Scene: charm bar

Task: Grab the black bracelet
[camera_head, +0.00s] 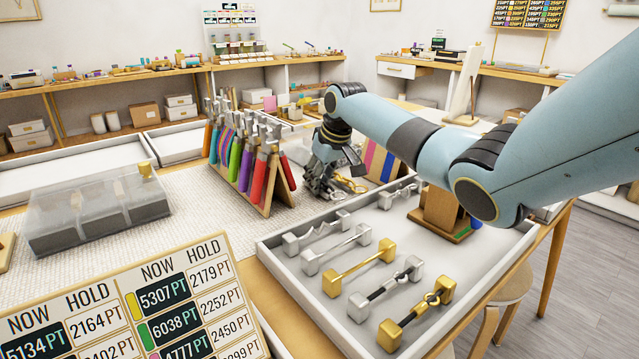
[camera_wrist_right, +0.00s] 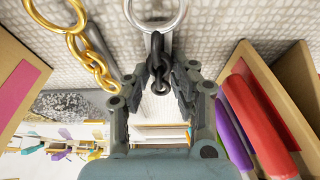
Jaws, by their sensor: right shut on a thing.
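My right gripper (camera_head: 325,183) is low over the textured mat, between the rack of coloured tools and a striped stand. In the right wrist view its fingers (camera_wrist_right: 158,78) are closed around a black chain bracelet (camera_wrist_right: 157,62) with a silver ring (camera_wrist_right: 155,12) at its top end. A gold chain (camera_wrist_right: 97,58) with gold rings lies beside it, apart from the fingers; it also shows in the head view (camera_head: 352,186). My left gripper is out of view.
The tool rack (camera_head: 247,160) stands close left of the gripper. The white tray (camera_head: 268,250) with several bar-shaped pieces is in front. A clear lidded box (camera_head: 95,210) sits at left, and a price board (camera_head: 130,310) stands at front left.

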